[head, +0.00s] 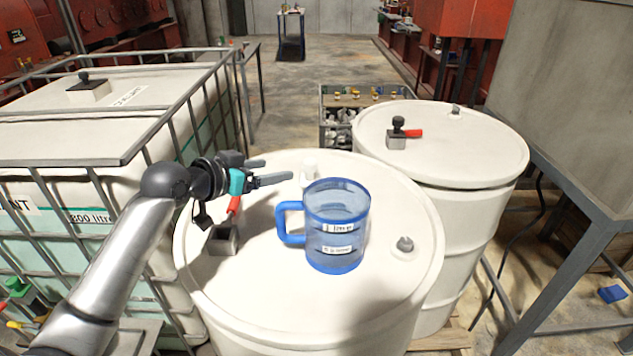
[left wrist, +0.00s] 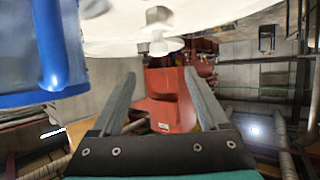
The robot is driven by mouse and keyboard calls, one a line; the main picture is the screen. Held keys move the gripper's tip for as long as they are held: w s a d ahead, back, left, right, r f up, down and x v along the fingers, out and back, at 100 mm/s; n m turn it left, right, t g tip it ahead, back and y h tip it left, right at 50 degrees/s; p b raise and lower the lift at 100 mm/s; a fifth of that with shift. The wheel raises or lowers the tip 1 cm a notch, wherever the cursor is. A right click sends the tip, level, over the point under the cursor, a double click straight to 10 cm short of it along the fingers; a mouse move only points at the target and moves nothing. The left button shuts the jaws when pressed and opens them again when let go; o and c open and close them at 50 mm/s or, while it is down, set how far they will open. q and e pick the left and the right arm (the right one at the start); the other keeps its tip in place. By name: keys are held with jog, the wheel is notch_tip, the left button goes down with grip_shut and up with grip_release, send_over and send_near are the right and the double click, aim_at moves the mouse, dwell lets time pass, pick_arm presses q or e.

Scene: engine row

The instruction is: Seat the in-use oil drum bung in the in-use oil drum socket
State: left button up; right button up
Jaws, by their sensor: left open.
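A white oil drum (head: 300,300) stands in front in the head view. A small pale bung-like piece (head: 308,171) is near its back rim, partly hidden behind the jug; it appears in the left wrist view (left wrist: 158,30) beyond the fingertips and roughly between them. I cannot tell whether it sits in a socket. A grey cap (head: 404,244) is on the right of the drum top. My left gripper (head: 277,170) is open and empty over the back left of the drum, pointing at the pale piece. It shows in the left wrist view (left wrist: 155,85). My right gripper is not in view.
A blue measuring jug (head: 338,235) stands mid-drum, close right of my left gripper. A grey block with a red lever (head: 223,238) is on the drum's left. A second white drum (head: 450,145) stands behind right; a caged tank (head: 60,125) is at left.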

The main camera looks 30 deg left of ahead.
aim_at(305, 164)
pick_arm(q)
jog(key=shift+x, duration=7.35)
jog(key=shift+d+r, duration=0.1)
jog(key=shift+r, duration=0.05)
jog(key=shift+c, duration=0.4)
grip_shut()
